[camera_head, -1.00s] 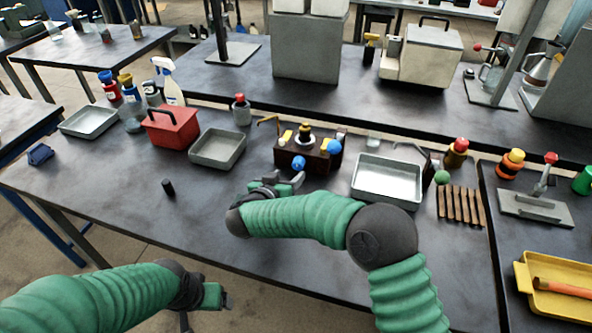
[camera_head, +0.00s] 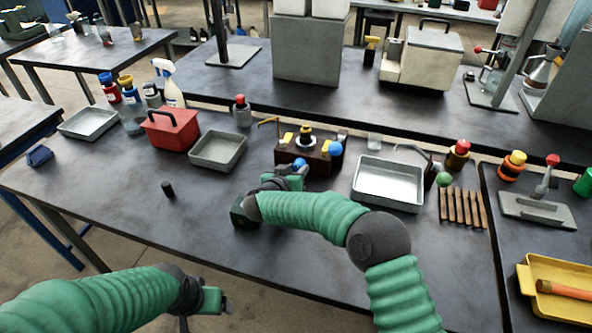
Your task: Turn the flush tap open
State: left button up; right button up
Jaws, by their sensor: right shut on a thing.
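A dark brown block (camera_head: 316,160) with blue knobs, small yellow parts and a black-and-yellow cap stands in the middle of the table. One blue knob (camera_head: 299,163) is on its front, and another blue knob (camera_head: 335,148) is at its right end. No label shows which is the flush tap. My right gripper (camera_head: 292,175) is at the front knob, shut on it; its fingers and the knob's lower part are partly hidden by the hand. My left gripper (camera_head: 222,304) hangs low near the table's front edge, away from the block; its jaw gap is unclear.
A grey tray (camera_head: 218,162) and a red box (camera_head: 170,140) lie left of the block. A metal tray (camera_head: 357,193) stands close on its right, beside a brown slatted rack (camera_head: 461,221). A small black cylinder (camera_head: 168,189) stands on clear table at the front left.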

grip_shut()
jog(key=shift+m+y+p, duration=0.4)
jog(key=shift+p, duration=0.05)
jog(key=shift+m+y, duration=0.3)
jog(key=shift+m, duration=0.2)
jog(key=shift+s+d+f+m+t+y, duration=0.1)
jog(key=shift+m+t+y, duration=0.2)
jog(key=shift+m+y, duration=0.3)
jog(key=shift+m+y+b, duration=0.3)
jog(key=shift+m+b, duration=0.3)
jog(key=shift+m, duration=0.2)
